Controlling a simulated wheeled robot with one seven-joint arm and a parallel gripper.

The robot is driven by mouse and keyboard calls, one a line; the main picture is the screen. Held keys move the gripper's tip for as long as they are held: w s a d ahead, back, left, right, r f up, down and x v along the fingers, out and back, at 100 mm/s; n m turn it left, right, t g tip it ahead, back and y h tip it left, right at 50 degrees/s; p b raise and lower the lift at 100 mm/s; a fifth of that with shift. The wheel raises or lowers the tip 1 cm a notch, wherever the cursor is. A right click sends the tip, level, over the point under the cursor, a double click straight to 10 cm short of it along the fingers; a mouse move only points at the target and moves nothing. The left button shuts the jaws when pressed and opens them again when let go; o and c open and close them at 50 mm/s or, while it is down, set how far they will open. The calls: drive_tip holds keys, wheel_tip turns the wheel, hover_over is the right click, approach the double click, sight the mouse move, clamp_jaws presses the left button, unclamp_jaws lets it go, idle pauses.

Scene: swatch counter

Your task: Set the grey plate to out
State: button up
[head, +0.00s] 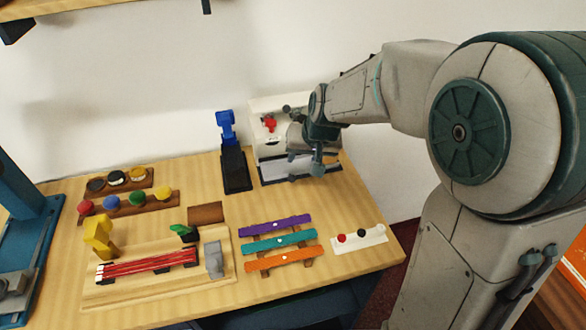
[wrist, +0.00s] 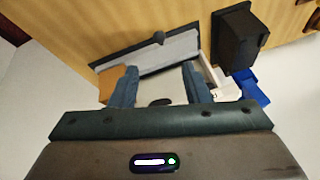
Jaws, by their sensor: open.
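The grey plate (head: 284,167) lies low at the front of a white housing (head: 263,106) at the back of the counter. I cannot tell whether the fingers touch the plate.
A blue and black stand (head: 233,155) is close left of the housing. A red knob (head: 269,124) is on the housing. Purple, teal and orange bars (head: 281,240), a white block with buttons (head: 359,238) and a wooden fixture (head: 160,262) lie nearer. Bare counter separates them.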

sight(293, 177)
drive_tip(key=x, duration=1.3)
drive_tip(key=shift+f+p, duration=0.15)
drive_tip(key=shift+p, duration=0.2)
